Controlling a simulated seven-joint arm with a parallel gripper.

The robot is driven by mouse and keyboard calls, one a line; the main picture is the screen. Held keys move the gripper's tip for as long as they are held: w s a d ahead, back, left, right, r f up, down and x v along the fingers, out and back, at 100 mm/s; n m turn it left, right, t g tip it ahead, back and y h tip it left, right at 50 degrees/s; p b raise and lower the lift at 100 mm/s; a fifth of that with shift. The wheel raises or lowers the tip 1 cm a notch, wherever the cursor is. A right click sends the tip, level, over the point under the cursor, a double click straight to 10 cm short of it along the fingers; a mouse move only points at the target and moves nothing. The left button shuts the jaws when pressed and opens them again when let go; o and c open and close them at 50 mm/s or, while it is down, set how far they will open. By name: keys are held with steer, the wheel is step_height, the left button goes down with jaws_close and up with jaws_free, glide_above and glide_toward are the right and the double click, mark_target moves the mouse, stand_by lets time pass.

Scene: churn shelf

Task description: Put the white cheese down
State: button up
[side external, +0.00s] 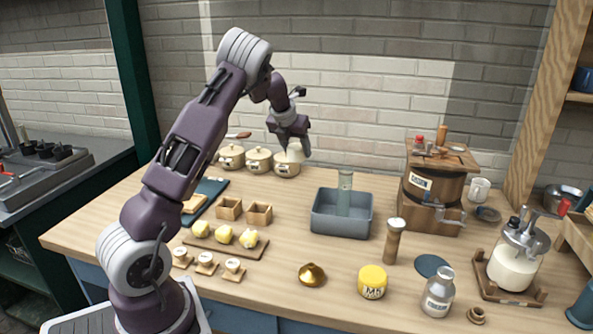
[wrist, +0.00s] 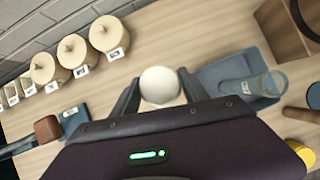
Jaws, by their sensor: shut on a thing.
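The white cheese (wrist: 160,84) is a pale round lump between my two fingers in the wrist view. My gripper (wrist: 158,92) is shut on it, one dark finger on each side. In the side external view my gripper (side external: 292,148) hangs at the back of the table, with the white cheese (side external: 294,153) at its tips overlapping the rightmost lidded crock (side external: 287,168). In the wrist view the cheese is apart from the crocks, over bare wood. Its height above the table is hard to tell.
A blue-grey tub (side external: 325,223) with a glass cylinder (side external: 345,185) stands right of my gripper. Two small wooden boxes (side external: 229,208) and a board with yellow lumps (side external: 221,242) lie nearer. A wooden churn (side external: 430,200) stands right. Bare tabletop (side external: 300,200) lies between boxes and tub.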

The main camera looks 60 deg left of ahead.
mark_target(299, 146)
steer(key=shift+r, duration=1.2)
steer(key=r, duration=0.5)
steer(key=shift+w+d, duration=0.25)
steer(key=w+d+m+h, duration=0.15)
steer(key=w+d, duration=0.35)
steer(key=d, duration=1)
steer(key=w+d+m, duration=0.2)
steer(key=w+d, duration=0.3)
steer(key=d, duration=0.9)
steer(key=w+d+m+h, duration=0.1)
steer(key=w+d, duration=0.4)
steer(key=d, duration=1)
steer(key=shift+t, duration=0.4)
steer(key=f, duration=2.2)
steer(key=shift+s+a+f, duration=0.15)
steer(key=shift+a+f, duration=0.2)
steer(key=shift+a, duration=0.05)
steer(key=shift+f, duration=0.1)
steer(key=o, duration=1.6)
